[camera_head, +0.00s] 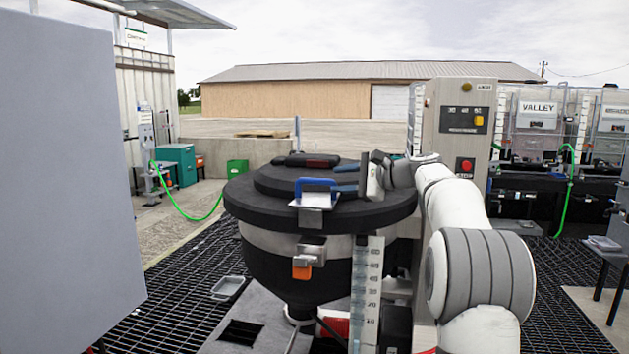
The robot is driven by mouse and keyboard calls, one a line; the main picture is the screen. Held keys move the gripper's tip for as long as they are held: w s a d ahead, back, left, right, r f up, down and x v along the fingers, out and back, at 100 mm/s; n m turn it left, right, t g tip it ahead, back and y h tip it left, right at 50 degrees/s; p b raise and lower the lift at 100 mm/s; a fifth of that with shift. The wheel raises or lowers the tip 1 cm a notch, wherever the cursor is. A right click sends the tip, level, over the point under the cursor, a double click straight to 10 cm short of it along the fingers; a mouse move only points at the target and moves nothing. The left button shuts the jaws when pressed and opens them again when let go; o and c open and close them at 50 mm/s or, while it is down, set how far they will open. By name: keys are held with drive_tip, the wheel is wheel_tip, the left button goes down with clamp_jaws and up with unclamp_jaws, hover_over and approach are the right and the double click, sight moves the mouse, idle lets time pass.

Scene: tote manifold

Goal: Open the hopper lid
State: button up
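The hopper (285,240) stands in the middle of the camera view, a dark round vessel with a pale band. Its black round lid (253,205) lies flat on top, closed. A blue handle (316,182) on a pale bracket sits at the lid's front edge. Below it on the hopper's side is a metal latch with an orange tab (302,272). My gripper (338,178) comes in from the right, low over the lid, with its two bluish fingers apart and pointing left. The fingertips are close to the handle's right end; whether they touch it is unclear.
A control column (462,130) with a red stop button stands behind my arm. A level scale (366,285) runs down the hopper's front. A large grey panel (65,180) blocks the left. A dark object with red (307,160) lies at the lid's back.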

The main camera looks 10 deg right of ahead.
sight(324, 181)
drive_tip(key=p+x, duration=0.2)
drive_tip(key=x, duration=0.5)
drive_tip(key=shift+w+a, duration=0.15)
drive_tip(key=shift+a, duration=0.05)
clamp_jaws()
idle(0.4)
